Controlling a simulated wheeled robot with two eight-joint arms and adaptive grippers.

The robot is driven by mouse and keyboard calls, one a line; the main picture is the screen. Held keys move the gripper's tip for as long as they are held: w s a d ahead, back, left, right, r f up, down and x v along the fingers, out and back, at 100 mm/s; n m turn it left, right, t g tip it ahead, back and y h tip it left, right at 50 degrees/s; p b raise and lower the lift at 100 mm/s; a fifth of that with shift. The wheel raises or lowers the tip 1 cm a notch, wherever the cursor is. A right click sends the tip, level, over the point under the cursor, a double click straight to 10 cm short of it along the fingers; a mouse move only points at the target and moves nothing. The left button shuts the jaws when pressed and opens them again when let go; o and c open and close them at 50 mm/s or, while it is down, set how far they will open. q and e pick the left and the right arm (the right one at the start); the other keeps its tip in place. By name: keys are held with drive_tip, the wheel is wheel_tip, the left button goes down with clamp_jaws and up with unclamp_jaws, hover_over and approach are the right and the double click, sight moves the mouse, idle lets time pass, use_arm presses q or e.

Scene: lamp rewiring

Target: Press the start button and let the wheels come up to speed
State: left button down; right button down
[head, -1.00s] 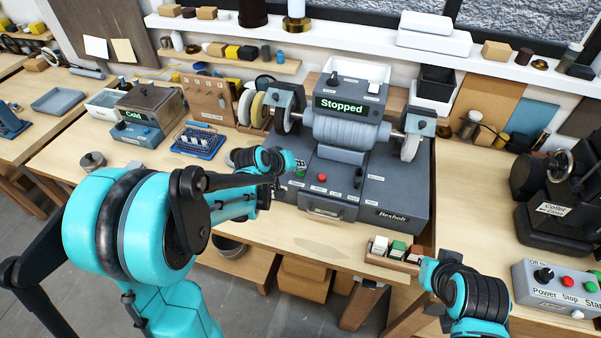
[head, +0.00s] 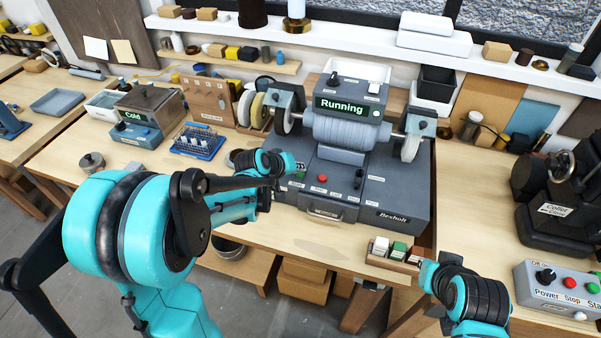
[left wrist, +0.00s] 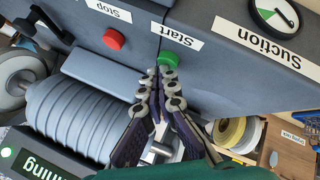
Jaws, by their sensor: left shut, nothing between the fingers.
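The grey buffing machine (head: 385,195) stands on the bench, and its display (head: 341,107) reads "Running". A pale wheel (head: 411,147) sits on the right of its shaft and another (head: 284,112) on the left. The green start button (left wrist: 170,60) is beside the "Start" label in the left wrist view, with the red stop button (left wrist: 114,39) to its left. My left gripper (left wrist: 167,76) is shut and empty, its fingertips at the green button, touching or very close. In the head view my left gripper (head: 294,165) is at the machine's front left.
A small wooden tray of coloured bars (head: 393,254) lies at the bench's front edge, near my right arm (head: 470,295). A control box (head: 560,290) and a dark machine (head: 550,205) stand at right. A blue rack (head: 198,142) stands left of the machine.

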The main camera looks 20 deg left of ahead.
sight(299, 175)
idle(0.4)
use_arm(q)
drive_tip(key=shift+r+p, duration=0.65)
drive_tip(key=shift+r, duration=0.2)
wheel_tip(299, 175, up, 5)
drive_tip(key=p, duration=0.4)
drive_tip(key=shift+s, duration=0.1)
idle(0.6)
drive_tip(key=s+f+m+y+b, duration=0.1)
drive_tip(key=s+b, duration=0.3)
drive_tip(key=s, duration=0.8)
drive_tip(key=s+f+m+g+y+b, duration=0.1)
drive_tip(key=s+f+m+b, duration=0.3)
drive_tip(key=s, duration=0.9)
drive_tip(key=shift+f+g+y+b, duration=0.15)
drive_tip(key=shift+g+y+b, duration=0.15)
drive_tip(key=shift+y+b, duration=0.4)
